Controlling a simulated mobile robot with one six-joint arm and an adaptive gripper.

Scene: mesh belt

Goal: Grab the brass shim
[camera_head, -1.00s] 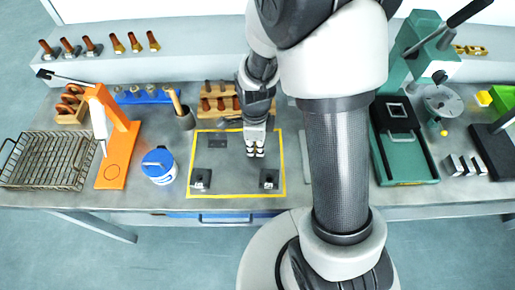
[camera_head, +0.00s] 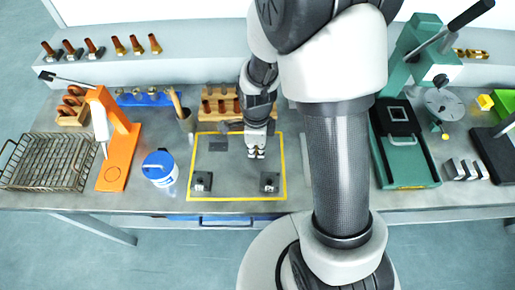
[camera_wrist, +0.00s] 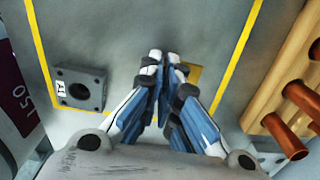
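A small flat brass-coloured piece, likely the brass shim (camera_wrist: 194,73), lies on the grey bench top inside the yellow outline in the wrist view. My gripper (camera_wrist: 164,54) is in front of it and hides part of it on the left. The fingertips are close together with a narrow dark gap; nothing clearly shows between them. In the head view my gripper (camera_head: 256,154) points down inside the yellow outline, low over the bench. The shim cannot be made out there.
Two dark blocks with holes (camera_head: 202,182) (camera_head: 270,182) stand at the outline's front corners. A wooden rack with copper pieces (camera_head: 219,104) stands behind. A blue-and-white tub (camera_head: 160,168), an orange stand (camera_head: 118,150) and a wire basket (camera_head: 45,162) are left. A green press (camera_head: 405,150) is right.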

